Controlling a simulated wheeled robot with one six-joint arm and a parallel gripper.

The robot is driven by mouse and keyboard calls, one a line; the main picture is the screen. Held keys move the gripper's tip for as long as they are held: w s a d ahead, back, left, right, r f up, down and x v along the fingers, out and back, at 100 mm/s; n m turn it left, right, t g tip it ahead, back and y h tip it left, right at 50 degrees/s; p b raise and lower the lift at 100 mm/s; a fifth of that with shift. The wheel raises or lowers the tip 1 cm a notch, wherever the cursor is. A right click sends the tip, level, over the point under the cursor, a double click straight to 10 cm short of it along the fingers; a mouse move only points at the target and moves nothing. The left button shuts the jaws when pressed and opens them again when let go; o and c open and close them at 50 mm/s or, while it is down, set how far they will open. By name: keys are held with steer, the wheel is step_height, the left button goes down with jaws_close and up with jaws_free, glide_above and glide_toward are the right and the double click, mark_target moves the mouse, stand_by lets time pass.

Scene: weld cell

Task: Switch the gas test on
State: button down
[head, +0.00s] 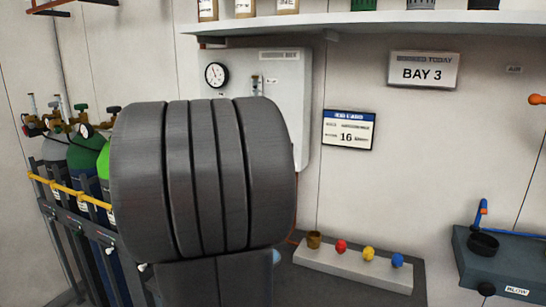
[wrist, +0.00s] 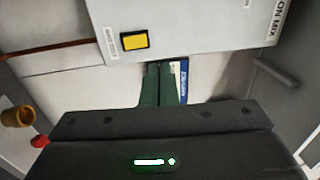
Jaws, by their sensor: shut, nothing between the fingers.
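The pale gas panel (head: 285,80) hangs on the wall in the head view, with a round gauge (head: 216,75) and a small upright fitting (head: 256,86). My arm hides its lower part there. In the wrist view the panel (wrist: 200,25) fills the top. A yellow switch (wrist: 134,41) in a dark frame sits on it beside a small label too blurred to read. I cannot tell the switch's position. My gripper (wrist: 158,70) is shut and empty, its dark green fingers just below the panel's edge in the picture, right of the switch and apparently apart from it.
Gas cylinders (head: 85,150) stand in a rack at left. A pale block with coloured knobs (head: 350,262) lies below the panel. A blue-topped card (head: 348,131) is on the wall. A shelf (head: 400,20) runs above. A dark box (head: 495,260) is at right.

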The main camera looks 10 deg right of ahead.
steer(key=shift+r+v, duration=0.15)
steer(key=shift+v, duration=0.55)
steer(key=shift+r+v, duration=0.1)
steer(key=shift+v, duration=0.6)
